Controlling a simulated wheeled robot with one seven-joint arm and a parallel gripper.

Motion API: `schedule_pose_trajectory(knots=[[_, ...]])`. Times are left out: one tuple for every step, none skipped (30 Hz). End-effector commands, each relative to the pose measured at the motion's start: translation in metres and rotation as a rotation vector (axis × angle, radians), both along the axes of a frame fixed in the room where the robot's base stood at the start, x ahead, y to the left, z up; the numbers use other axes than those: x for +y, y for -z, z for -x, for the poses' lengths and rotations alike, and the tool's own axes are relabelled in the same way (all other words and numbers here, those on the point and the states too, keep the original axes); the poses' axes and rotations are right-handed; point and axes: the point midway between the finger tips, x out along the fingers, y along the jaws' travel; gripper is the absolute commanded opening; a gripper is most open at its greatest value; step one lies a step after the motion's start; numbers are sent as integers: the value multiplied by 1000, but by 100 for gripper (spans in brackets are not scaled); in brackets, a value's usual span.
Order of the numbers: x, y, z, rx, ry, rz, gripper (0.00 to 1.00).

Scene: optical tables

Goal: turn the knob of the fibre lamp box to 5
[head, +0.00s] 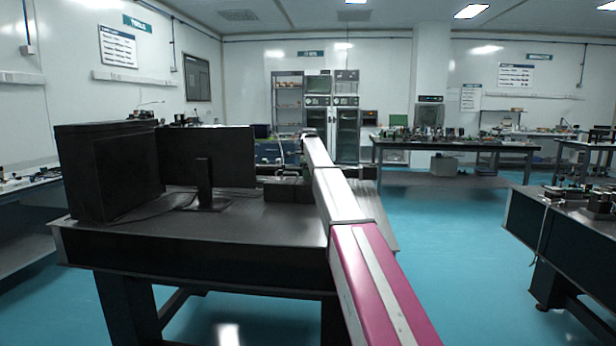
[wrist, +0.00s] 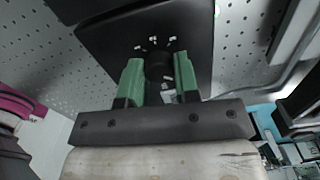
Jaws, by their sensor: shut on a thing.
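The fibre lamp box (wrist: 197,30) is a dark box with a flat face in the wrist view. Its round black knob (wrist: 158,65) sits between the green fingers of my gripper (wrist: 158,76), which is shut on it. Small white marks show on the face around the knob's far side; their numbers are too small to read. A small pale mark shows low on the knob, but I cannot tell which setting it points to. In the head view my arm hides the gripper and the knob.
A perforated table top (wrist: 250,45) surrounds the box in the wrist view. In the head view a dark table (head: 270,225) bears a monitor (head: 225,160) and a black case (head: 105,170) at left. Another table (head: 555,225) stands at right, with clear blue floor between.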

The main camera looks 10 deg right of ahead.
Motion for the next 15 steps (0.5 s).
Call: schedule_pose_trajectory(knots=[[0, 0, 0, -1, 22, 0, 6], [0, 0, 0, -1, 35, 1, 6], [0, 0, 0, -1, 49, 1, 6], [0, 0, 0, -1, 59, 1, 6], [0, 0, 0, -1, 68, 1, 6], [0, 0, 0, -1, 78, 1, 6], [0, 0, 0, -1, 84, 1, 6], [0, 0, 0, -1, 90, 1, 6], [0, 0, 0, -1, 96, 1, 6], [0, 0, 0, -1, 100, 1, 6], [0, 0, 0, -1, 103, 1, 6], [0, 0, 0, -1, 105, 1, 6], [0, 0, 0, -1, 107, 1, 6], [0, 0, 0, -1, 108, 1, 6], [0, 0, 0, -1, 108, 1, 6]])
